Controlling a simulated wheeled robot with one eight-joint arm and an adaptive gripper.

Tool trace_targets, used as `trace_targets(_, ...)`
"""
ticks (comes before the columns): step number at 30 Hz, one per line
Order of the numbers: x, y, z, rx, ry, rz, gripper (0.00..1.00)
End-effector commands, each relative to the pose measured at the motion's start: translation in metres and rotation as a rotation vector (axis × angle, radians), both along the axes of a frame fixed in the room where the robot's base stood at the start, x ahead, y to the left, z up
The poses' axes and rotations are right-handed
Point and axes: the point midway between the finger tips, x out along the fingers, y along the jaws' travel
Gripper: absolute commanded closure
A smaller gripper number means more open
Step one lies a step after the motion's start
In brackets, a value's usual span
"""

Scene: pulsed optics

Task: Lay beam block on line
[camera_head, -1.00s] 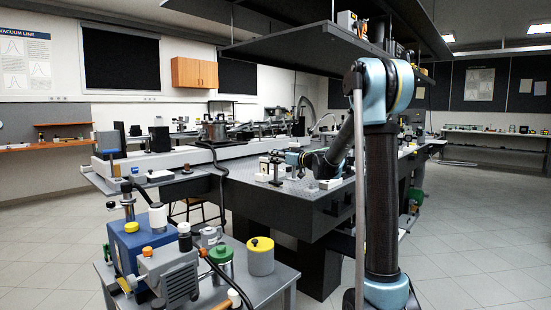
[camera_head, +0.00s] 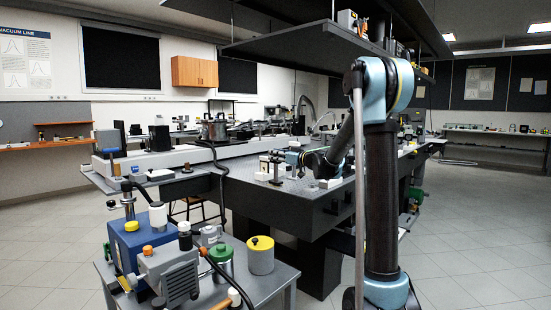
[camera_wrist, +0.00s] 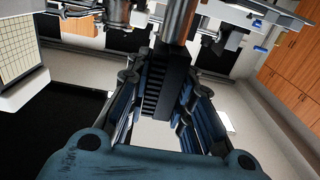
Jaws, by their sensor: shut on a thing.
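My gripper (camera_wrist: 165,88) is shut on a dark block, which I take as the beam block (camera_wrist: 174,62); the blue fingers with ribbed pads stand on both sides of it. In the head view my gripper (camera_head: 277,157) is small, at the end of my arm over the near left part of the dark optical table (camera_head: 262,208). The held block cannot be told apart there from the small parts around it.
A metal post (camera_wrist: 178,18) stands close beyond the held block in the wrist view. Small white blocks (camera_head: 262,176) and other optics stand near my gripper. A dark shelf (camera_head: 320,45) hangs above the table. A cart with pumps (camera_head: 180,275) stands front left.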

Motion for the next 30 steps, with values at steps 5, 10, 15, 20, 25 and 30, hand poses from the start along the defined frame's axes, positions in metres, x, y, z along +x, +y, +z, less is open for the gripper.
trace_targets(5,0.000,0.000,-0.002,0.000,0.000,0.000,1.00)
trace_targets(10,0.000,0.000,-0.004,0.000,0.000,0.000,1.00)
trace_targets(15,0.000,0.000,-0.004,0.000,0.000,0.000,0.55)
trace_targets(20,0.000,0.000,-0.004,0.000,0.000,0.000,0.55)
trace_targets(25,-0.001,-0.001,-0.004,0.000,0.000,-0.001,0.55)
trace_targets(30,-0.009,-0.014,-0.004,0.000,0.000,-0.003,0.55)
